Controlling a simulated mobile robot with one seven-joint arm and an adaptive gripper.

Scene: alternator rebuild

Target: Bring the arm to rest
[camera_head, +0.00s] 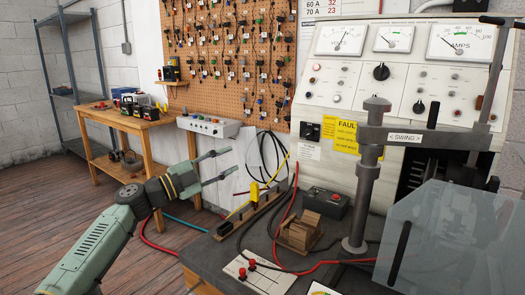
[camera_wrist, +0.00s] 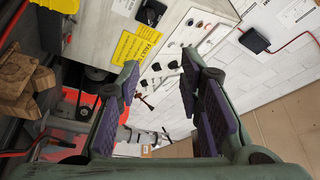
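My arm reaches in from the lower left in the head view, with my gripper (camera_head: 216,166) at its end. The two fingers point right and stand apart, with nothing held between them. The gripper is in the air in front of a pale panel and a hanging black cable loop. In the wrist view my gripper (camera_wrist: 160,68) also shows open, with dark pads on the inner faces and a clear gap between them. I cannot tell whether the arm is moving.
A dark workbench (camera_head: 225,250) holds a wooden block (camera_head: 300,233), a grey box (camera_head: 326,202), a yellow-handled tool (camera_head: 254,193) and cables. A clamp post (camera_head: 360,205) and clear shield (camera_head: 450,240) stand right. A gauge panel (camera_head: 400,75) rises behind. The wooden floor (camera_head: 50,220) is open at left.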

